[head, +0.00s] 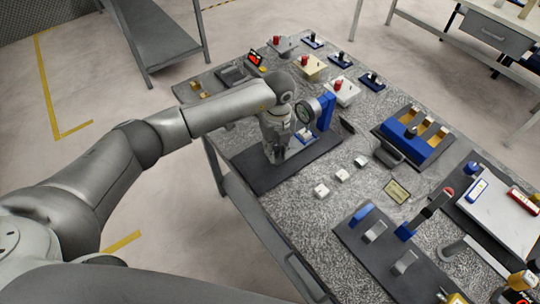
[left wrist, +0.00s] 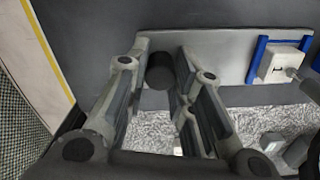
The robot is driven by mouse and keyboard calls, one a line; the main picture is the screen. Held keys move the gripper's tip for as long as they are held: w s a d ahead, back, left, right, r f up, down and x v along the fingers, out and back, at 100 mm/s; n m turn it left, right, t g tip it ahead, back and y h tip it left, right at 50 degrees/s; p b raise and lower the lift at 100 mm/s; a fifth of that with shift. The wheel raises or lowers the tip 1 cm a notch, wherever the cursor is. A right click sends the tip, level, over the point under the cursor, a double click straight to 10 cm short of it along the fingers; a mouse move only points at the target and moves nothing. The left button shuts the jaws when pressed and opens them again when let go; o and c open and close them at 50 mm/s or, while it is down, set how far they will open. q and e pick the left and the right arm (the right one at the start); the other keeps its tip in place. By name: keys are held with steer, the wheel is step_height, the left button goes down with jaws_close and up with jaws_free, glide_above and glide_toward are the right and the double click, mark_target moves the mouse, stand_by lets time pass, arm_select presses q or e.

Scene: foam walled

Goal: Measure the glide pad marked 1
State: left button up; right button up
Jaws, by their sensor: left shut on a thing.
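A white glide pad (left wrist: 280,62) with a small dark mark, too small to read surely, sits between blue rails on a light grey plate (left wrist: 225,50). The tip of the dial gauge (head: 306,113) appears at the pad's edge in the left wrist view. My left gripper (head: 276,152) is at the plate's near end, left of the pad. In the left wrist view its fingers (left wrist: 160,80) are shut on a dark round knob (left wrist: 159,71) at the plate. Three more white pads (head: 342,175) lie in a row on the table. My right gripper is not in view.
The gauge's blue stand stands on a dark base (head: 258,174). A tray with a blue block (head: 407,143) stands right, with a small sign (head: 397,191) nearer. Speckled table surface is clear around the loose pads.

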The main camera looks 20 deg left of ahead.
arm_select(q)
steer(key=shift+w+r, duration=0.15)
steer(key=o, duration=0.5)
steer(key=shift+d, duration=0.1)
steer(key=o, duration=0.4)
steer(key=shift+w+d, duration=0.1)
steer(key=shift+c, duration=0.2)
steer(key=shift+r, duration=0.1)
step_height(320, 180, up, 12)
steer(key=shift+f, duration=0.2)
stand_by(0.6)
